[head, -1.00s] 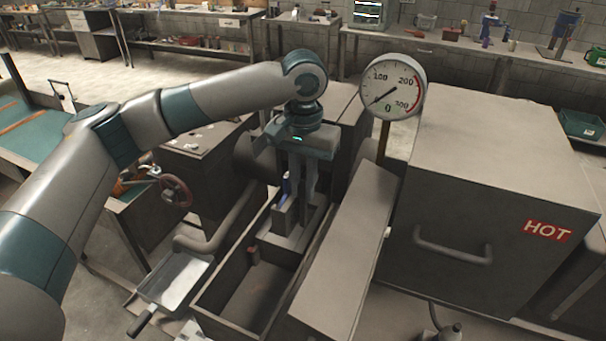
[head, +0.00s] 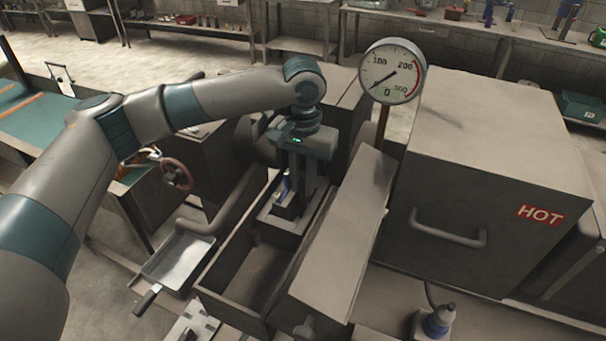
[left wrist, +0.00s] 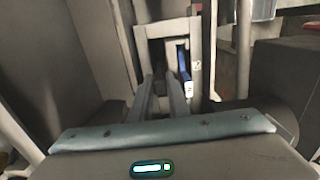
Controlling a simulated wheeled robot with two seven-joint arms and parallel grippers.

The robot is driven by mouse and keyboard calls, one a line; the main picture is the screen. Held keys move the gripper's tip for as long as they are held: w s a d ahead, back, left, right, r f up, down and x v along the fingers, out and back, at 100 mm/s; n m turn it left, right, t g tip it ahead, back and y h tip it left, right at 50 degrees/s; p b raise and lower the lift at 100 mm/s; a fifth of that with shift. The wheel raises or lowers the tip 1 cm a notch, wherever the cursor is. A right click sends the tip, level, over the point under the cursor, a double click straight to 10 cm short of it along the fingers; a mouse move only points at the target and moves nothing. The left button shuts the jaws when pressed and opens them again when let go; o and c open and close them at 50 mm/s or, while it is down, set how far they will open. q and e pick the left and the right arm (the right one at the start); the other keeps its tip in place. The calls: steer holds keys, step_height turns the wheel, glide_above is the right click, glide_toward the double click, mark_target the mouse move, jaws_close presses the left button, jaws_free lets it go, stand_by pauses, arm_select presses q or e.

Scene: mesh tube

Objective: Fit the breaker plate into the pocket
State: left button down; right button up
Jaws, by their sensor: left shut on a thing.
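My left gripper (head: 297,198) points down into the open grey trough, its fingers close above or at a pale block with a dark opening, which looks like the pocket (head: 272,221). The fingers (left wrist: 160,97) also show in the left wrist view, close together. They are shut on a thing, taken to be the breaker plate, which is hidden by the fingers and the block. A small blue part (head: 287,184) stands beside the fingers; it also shows in the left wrist view (left wrist: 184,68). Whether the plate touches the pocket cannot be told. My right gripper is not in view.
The trough wall (head: 225,312) and a sloped grey cover (head: 335,245) flank the gripper closely. A dial gauge (head: 392,71) and a large box marked HOT (head: 490,150) stand to the right. A metal pan (head: 180,258) and a red handwheel (head: 177,171) are left.

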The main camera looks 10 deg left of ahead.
arm_select(q)
steer(key=c, duration=1.7)
jaws_free()
steer(key=shift+r+b, duration=0.3)
steer(key=shift+r, duration=0.15)
steer(key=shift+r+b, duration=2.05)
steer(key=shift+r, duration=3.55)
steer(key=shift+s, duration=0.1)
